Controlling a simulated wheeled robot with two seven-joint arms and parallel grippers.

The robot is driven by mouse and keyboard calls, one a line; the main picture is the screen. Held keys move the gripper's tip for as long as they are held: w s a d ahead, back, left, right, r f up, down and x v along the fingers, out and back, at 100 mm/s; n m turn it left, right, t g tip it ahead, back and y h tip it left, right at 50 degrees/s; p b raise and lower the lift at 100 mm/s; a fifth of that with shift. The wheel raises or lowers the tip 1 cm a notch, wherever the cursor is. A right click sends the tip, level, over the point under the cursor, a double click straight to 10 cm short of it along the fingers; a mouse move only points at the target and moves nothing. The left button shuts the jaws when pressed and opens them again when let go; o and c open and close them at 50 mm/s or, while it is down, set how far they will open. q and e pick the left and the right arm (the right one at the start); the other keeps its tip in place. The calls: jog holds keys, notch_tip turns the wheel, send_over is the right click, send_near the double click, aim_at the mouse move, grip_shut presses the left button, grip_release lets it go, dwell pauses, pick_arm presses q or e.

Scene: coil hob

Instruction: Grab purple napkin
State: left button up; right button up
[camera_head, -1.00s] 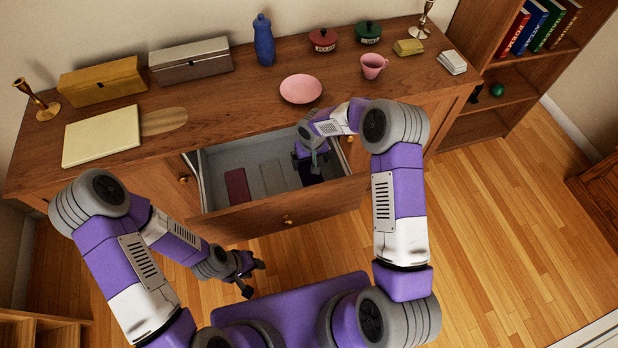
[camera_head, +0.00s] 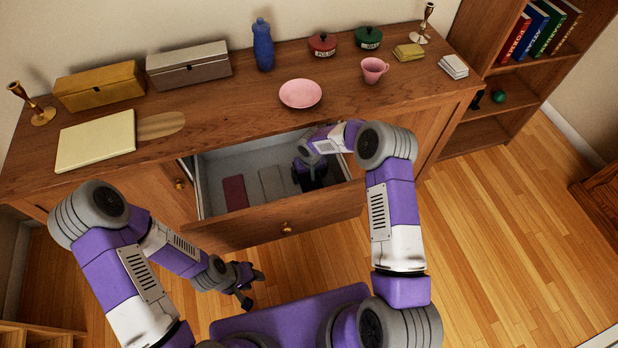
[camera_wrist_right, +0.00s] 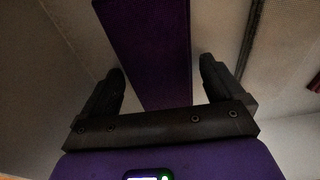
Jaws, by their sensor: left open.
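The purple napkin (camera_wrist_right: 155,50) is a dark purple strip that lies flat on the drawer floor in the right wrist view. My right gripper (camera_wrist_right: 163,76) is open, with one finger on each side of the strip and nothing visibly clamped. In the head view my right gripper (camera_head: 312,184) is down inside the open drawer at its right end and hides most of what lies under it. I cannot tell whether the fingers touch the drawer floor. My left gripper (camera_head: 252,284) is open and empty, in front of the drawer and above the floor.
The open drawer (camera_head: 225,232) also holds a dark red napkin (camera_head: 235,192) and a grey napkin (camera_head: 272,183) left of my right gripper. The drawer's walls and the cabinet top (camera_head: 220,115) are close to my right arm. A pink bowl (camera_head: 300,94) stands above the drawer.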

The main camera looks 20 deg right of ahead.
jog(key=c, duration=0.8)
